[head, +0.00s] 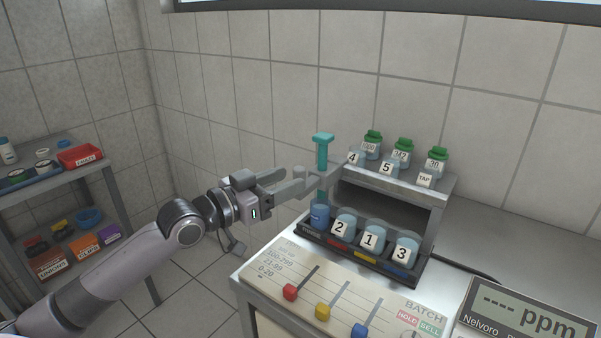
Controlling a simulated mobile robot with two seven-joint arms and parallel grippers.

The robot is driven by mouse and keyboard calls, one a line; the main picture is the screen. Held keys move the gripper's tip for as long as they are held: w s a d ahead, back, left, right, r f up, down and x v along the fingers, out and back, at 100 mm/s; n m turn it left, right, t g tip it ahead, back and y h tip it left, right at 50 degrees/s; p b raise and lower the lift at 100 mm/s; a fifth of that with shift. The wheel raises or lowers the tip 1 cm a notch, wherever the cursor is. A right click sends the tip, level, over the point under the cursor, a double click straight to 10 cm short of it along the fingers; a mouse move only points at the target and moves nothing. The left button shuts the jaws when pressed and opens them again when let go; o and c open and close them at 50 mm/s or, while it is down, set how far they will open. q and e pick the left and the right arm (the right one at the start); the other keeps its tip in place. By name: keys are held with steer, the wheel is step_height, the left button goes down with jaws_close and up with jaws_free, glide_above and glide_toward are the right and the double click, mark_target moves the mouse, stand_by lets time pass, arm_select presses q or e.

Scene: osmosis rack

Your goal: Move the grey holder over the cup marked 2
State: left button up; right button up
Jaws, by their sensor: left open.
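The grey holder (329,176) is around the teal plunger-like tube (322,152), at the left end of the rack. The tube stands upright above a blue cup (319,216). The cup marked 2 (343,226) stands just right of that blue cup, in the front row of the rack. My left gripper (311,184) is open and reaches in from the left, its fingertips close to the holder. Whether the fingers touch the holder cannot be told. My right gripper is not in view.
Cups marked 1 (372,237) and 3 (404,249) stand further right in the front row. The rack's upper shelf (395,179) carries cups 4 and 5 and several green-capped bottles. A slider panel (330,290) lies in front. A ppm display (528,312) is at lower right.

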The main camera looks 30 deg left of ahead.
mark_target(294, 178)
arm_select(q)
steer(key=shift+x, duration=2.15)
jaws_close()
